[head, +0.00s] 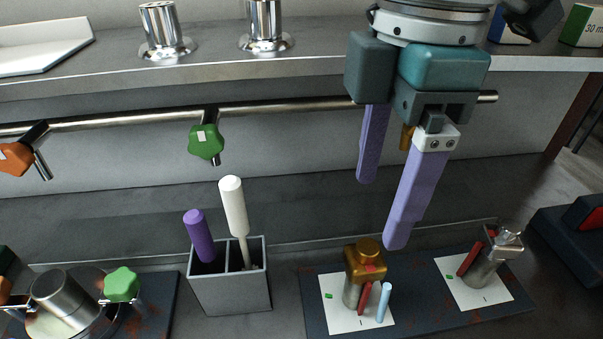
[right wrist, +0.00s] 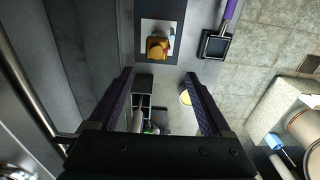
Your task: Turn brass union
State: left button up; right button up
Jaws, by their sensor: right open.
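The brass union (head: 365,260) is a gold-coloured hex body with a round top. It stands on a grey cylinder over a white card on the dark mat, with red and light blue sticks in front. In the right wrist view, the brass union (right wrist: 157,47) shows beyond the fingers, near the top. My right gripper (head: 382,212) has two purple fingers, apart and empty, pointing down. In the head view its longer-looking finger ends just above and right of the union, not visibly touching it. My left gripper is not in view.
A grey holder (head: 230,292) with a purple and a white handle stands left of the union. A silver fitting (head: 485,262) stands on a card to the right. A metal rail (head: 285,107) with a green knob (head: 205,141) runs behind.

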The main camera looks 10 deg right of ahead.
aim_at(368, 246)
jog(key=shift+w+d+f, duration=0.1)
jog(key=shift+w+f, duration=0.35)
jog(key=shift+f, duration=0.05)
notch_tip(368, 246, down, 9)
jog(key=shift+d+f+b, duration=0.1)
jog(key=shift+f+b, duration=0.1)
jog(key=shift+b, duration=0.2)
grip_shut()
